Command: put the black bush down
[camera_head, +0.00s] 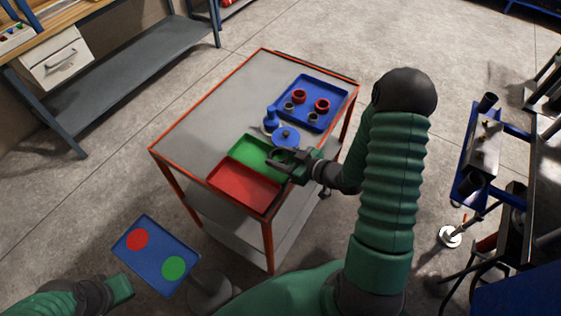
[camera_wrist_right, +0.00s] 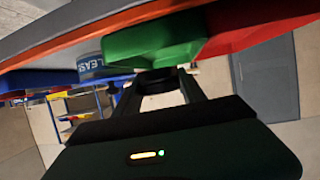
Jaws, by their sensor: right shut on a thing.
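My right gripper (camera_head: 272,158) is at the edge between the green tray (camera_head: 246,149) and the blue round fixture on the cart, over the green tray's right part. It is shut on a dark ring-like piece, the black bush (camera_wrist_right: 156,84), which shows between the fingers in the right wrist view. In the head view the bush cannot be made out against the dark fingers. The green tray (camera_wrist_right: 150,42) is close beyond the fingertips in the wrist view; I cannot tell whether the bush touches it.
The red tray (camera_head: 243,186) adjoins the green one at the cart's near end. A blue tray (camera_head: 322,90) holds red and dark rings. A blue round fixture (camera_head: 285,138) stands between. The cart's left top (camera_head: 200,125) is clear. A blue panel (camera_head: 150,262) stands lower left.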

